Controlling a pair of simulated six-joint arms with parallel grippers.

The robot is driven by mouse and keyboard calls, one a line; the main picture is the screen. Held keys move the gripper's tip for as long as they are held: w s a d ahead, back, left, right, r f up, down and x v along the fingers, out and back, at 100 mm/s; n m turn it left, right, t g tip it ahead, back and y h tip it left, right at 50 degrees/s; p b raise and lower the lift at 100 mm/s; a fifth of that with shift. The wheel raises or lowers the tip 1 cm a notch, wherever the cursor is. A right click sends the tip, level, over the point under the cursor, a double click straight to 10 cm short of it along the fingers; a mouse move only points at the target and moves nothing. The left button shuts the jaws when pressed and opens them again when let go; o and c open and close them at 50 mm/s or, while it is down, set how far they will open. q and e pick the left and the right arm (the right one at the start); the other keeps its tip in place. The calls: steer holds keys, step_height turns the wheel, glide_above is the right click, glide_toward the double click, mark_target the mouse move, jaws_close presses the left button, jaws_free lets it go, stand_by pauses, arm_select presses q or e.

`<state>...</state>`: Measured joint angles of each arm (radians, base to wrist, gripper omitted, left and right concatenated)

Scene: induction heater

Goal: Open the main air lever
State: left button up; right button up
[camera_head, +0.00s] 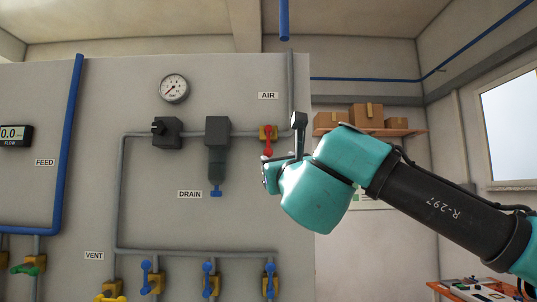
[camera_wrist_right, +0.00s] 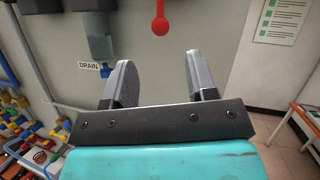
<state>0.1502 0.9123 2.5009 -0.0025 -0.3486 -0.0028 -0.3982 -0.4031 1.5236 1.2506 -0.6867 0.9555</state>
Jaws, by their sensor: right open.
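The main air lever is a red handle (camera_head: 268,141) on a yellow valve body under the AIR label (camera_head: 268,96) on the wall panel. It hangs downward, its round end at the bottom. In the right wrist view the red lever (camera_wrist_right: 160,20) shows at the top, ahead of and between my fingertips. My right gripper (camera_wrist_right: 158,65) is open and empty, with clear space between its fingers and the lever. In the head view it is just right of the lever and slightly lower, apart from it. My left gripper is not in view.
A grey filter unit (camera_head: 217,150) with a blue drain knob hangs left of the lever. A gauge (camera_head: 173,88) and several blue-handled valves (camera_head: 208,280) are on the panel (camera_head: 90,150). A shelf with boxes (camera_head: 366,115) stands behind, right of the panel's edge.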

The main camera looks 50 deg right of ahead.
mark_target(270, 154)
steer(key=shift+x, duration=4.6)
steer(key=shift+c, duration=0.2)
jaws_close()
